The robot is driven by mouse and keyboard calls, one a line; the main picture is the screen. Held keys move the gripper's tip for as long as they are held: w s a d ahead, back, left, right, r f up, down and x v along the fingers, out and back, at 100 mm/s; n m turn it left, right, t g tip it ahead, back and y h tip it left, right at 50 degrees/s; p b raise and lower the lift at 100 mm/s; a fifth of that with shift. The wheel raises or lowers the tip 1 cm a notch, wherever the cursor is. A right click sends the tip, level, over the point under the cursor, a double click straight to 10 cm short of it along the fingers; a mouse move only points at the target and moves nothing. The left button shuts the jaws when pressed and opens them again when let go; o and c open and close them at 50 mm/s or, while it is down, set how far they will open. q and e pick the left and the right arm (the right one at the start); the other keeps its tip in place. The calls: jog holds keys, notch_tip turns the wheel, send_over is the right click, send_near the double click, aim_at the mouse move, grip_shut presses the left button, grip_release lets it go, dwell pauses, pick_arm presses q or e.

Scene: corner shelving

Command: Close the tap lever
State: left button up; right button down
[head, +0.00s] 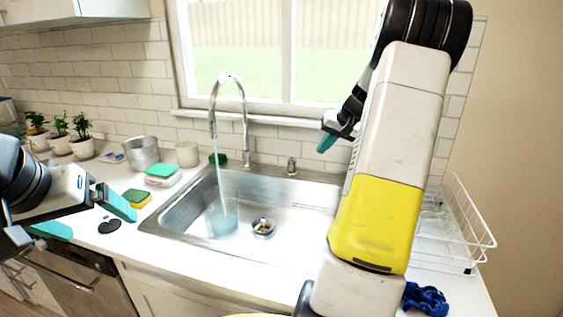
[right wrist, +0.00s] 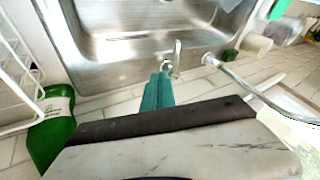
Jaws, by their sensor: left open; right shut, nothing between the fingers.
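The chrome gooseneck tap (head: 243,115) stands behind the sink, and water runs from its spout into the basin. It also shows in the right wrist view (right wrist: 240,83). A small upright metal fitting (head: 291,167) stands on the sink's back rim, right of the tap; I cannot tell whether it is the lever. It also shows in the right wrist view (right wrist: 177,57), just beyond the fingertips. My right gripper (head: 327,142) is shut and empty, above and right of this fitting. Its teal fingers (right wrist: 158,90) point towards the fitting. My left gripper (head: 103,225) is open and empty over the left counter.
The steel sink (head: 168,218) holds a clear vessel (head: 222,218) under the stream. A white wire rack (head: 468,225) stands at the right, with a blue cloth (head: 425,298) in front. A green bottle (right wrist: 52,125) is near my right gripper. Sponges (head: 136,198) and pots line the left counter.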

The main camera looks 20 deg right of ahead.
aim_at(290, 168)
jog(key=w+a+f, duration=0.5)
jog(key=w+f, duration=0.1)
jog(key=f, duration=0.3)
jog(key=shift+w+a, duration=0.35)
jog(key=shift+a, duration=0.1)
jog(key=shift+w+a, duration=0.3)
jog(key=shift+a, duration=0.55)
jog(key=shift+d, duration=0.1)
